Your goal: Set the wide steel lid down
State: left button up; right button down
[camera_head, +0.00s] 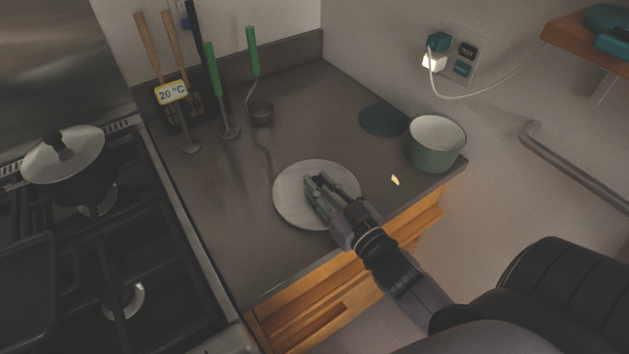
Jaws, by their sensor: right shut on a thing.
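The wide steel lid (291,207) is a round, pale grey disc over the grey countertop, near its front edge. My right gripper (319,184) reaches over it from the lower right and is shut on it near the middle. The fingers hide the grasped part of the lid. I cannot tell whether the lid's rim touches the countertop or hangs slightly above it. My left gripper is not in view.
A green pot (436,148) with a pale inside stands near the counter's right corner, beside a dark teal disc (383,120). A lidded pot (70,170) stands on the stove (125,250). Counter (225,225) left of the lid is clear.

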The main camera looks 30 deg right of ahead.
jog(key=shift+s+r, duration=0.15)
jog(key=shift+s, duration=0.15)
jog(key=c, duration=1.8)
grip_release()
jog(key=shift+f, duration=0.2)
jog(key=shift+c, duration=0.2)
jog(key=shift+o, duration=2.2)
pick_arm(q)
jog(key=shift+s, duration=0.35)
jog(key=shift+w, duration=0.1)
